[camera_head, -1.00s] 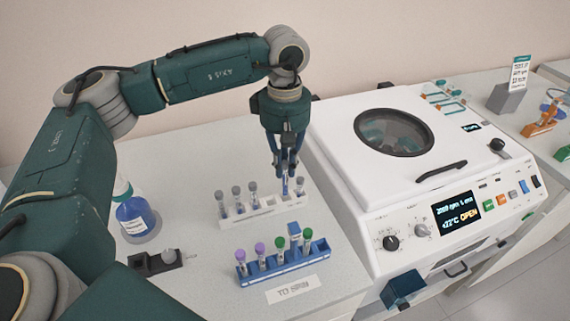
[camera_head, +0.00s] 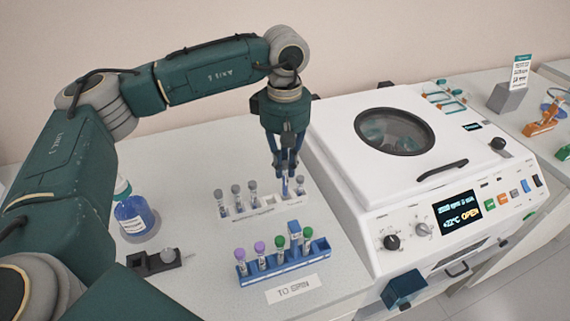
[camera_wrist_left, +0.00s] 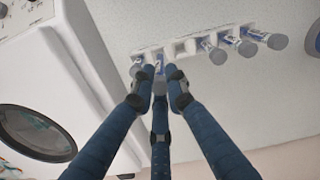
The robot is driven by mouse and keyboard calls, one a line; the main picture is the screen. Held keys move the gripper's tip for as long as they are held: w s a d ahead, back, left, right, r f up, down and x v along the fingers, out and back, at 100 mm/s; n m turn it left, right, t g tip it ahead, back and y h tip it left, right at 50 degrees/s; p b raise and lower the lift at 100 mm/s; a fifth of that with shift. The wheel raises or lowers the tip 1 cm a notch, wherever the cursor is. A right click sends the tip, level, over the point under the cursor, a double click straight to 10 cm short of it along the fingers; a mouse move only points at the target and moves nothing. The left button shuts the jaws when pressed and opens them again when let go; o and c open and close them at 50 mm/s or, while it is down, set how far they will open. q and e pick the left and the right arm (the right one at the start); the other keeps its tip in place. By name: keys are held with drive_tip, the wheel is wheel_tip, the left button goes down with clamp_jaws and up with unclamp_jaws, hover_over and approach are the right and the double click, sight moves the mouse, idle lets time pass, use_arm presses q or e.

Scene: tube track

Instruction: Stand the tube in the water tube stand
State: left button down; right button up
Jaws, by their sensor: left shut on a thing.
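The water tube stand appears to be the white rack (camera_head: 238,214) on the bench, with several grey-capped tubes in it. In the left wrist view the rack (camera_wrist_left: 196,44) shows an empty slot between the tube in my fingers and three other tubes. My left gripper (camera_head: 285,181) points down over the rack's right part, shut on a tube. That tube (camera_wrist_left: 159,63) shows only in part between the fingertips (camera_wrist_left: 160,80). It lines up with a slot, but I cannot tell how deep it sits. A grey-capped tube (camera_head: 300,185) stands just right of it. My right gripper is out of view.
A blue rack (camera_head: 285,265) with purple- and green-capped tubes stands in front, by a "TO SPIN" label (camera_head: 292,289). A white centrifuge (camera_head: 340,150), lid down, its display reading OPEN, stands close at right. A blue bottle (camera_head: 133,218) is at left.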

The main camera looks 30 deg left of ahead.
use_arm(q)
drive_tip(key=shift+f+b, duration=0.4)
drive_tip(key=shift+f, duration=0.1)
drive_tip(key=shift+f, duration=0.2)
drive_tip(key=shift+f+b, duration=0.5)
drive_tip(key=shift+b, duration=0.05)
drive_tip(key=c, duration=1.7)
unclamp_jaws()
drive_tip(key=shift+o, duration=0.2)
